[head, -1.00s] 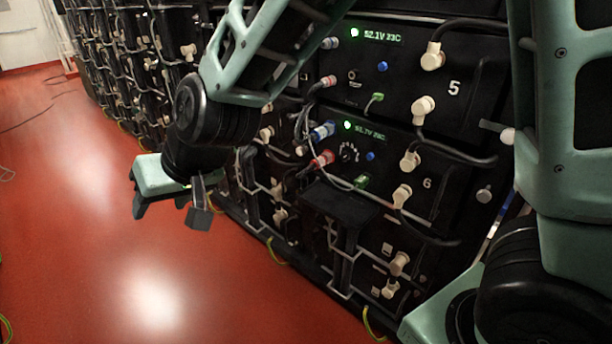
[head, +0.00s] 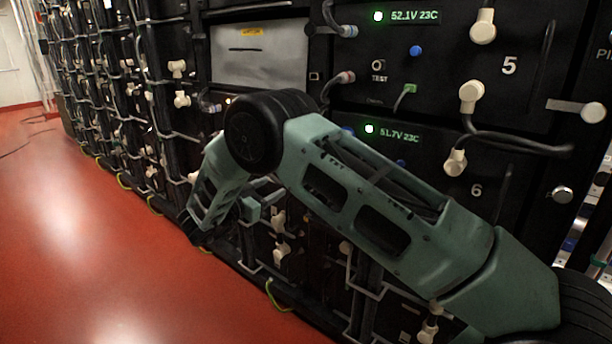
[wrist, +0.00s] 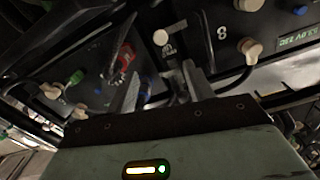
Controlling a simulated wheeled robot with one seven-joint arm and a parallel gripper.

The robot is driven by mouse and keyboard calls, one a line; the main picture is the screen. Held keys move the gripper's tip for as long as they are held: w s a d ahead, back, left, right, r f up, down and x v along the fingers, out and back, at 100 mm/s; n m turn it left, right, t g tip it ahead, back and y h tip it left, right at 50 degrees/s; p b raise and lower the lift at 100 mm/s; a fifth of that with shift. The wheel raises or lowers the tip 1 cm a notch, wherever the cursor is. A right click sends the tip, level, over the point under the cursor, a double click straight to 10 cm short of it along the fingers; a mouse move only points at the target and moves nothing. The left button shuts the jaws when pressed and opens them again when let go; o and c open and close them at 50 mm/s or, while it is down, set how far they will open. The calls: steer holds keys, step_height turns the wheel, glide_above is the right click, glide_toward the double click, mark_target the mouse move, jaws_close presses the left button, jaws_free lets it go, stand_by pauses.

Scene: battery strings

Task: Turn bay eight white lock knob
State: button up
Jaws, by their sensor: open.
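In the wrist view a white figure 8 (wrist: 222,32) marks a black battery front. A round white knob (wrist: 160,37) stands left of the figure, above and beyond my fingertips; I take it for bay eight's lock knob. My gripper (wrist: 160,82) is open and empty, its two grey fingers spread, apart from the knob. A red connector (wrist: 122,62) shows near the left finger, and a blue connector (wrist: 143,92) lies between the fingers. In the head view my arm crosses the racks, and the fingers are hidden or too small to make out.
A white elbow plug (wrist: 250,48) with a black cable is right of the 8. In the head view bays 5 (head: 509,66) and 6 (head: 476,190) carry white plugs and loose cables close to my arm.

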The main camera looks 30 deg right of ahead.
steer(key=b+x, duration=0.1)
steer(key=x, duration=1.5)
steer(key=shift+b, duration=0.3)
steer(key=shift+d, duration=0.15)
steer(key=c, duration=1)
